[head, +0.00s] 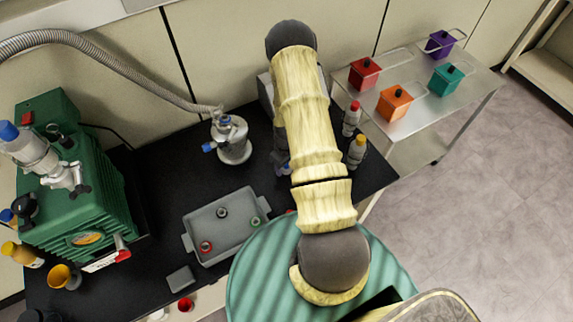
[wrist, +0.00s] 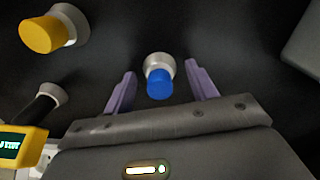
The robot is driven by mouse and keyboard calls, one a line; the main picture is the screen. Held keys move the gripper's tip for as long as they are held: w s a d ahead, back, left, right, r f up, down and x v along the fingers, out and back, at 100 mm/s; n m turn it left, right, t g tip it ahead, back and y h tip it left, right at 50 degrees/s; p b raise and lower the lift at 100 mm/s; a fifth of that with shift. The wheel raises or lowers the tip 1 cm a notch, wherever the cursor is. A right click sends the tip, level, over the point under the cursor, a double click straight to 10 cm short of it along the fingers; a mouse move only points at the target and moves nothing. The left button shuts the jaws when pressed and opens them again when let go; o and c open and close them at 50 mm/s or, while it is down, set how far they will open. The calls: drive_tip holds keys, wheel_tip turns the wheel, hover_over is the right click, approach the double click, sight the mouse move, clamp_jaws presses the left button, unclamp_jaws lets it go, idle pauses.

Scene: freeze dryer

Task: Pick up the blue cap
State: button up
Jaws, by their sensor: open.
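The blue cap (wrist: 160,86) sits on a pale, round-topped bottle (wrist: 158,61) in the middle of the wrist view. My gripper (wrist: 160,72) is open, with one purple finger on the left of the cap and one on the right. Dark gaps show between the cap and both fingers, so neither appears to touch it. How far the fingertips stand above or below the cap is hard to tell.
In the wrist view a yellow-capped bottle (wrist: 45,33) stands upper left and a black-topped item (wrist: 42,108) lower left. In the head view a grey tray (head: 190,243), a metal flask (head: 233,145) and a green pump (head: 85,190) occupy the black bench. Coloured boxes stand on a cart (head: 425,118).

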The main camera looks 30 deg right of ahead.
idle(0.4)
drive_tip(key=c, duration=1.1)
drive_tip(key=shift+r, duration=0.15)
clamp_jaws()
wheel_tip(320, 180, up, 10)
drive_tip(key=b, duration=0.2)
drive_tip(key=shift+b, duration=0.4)
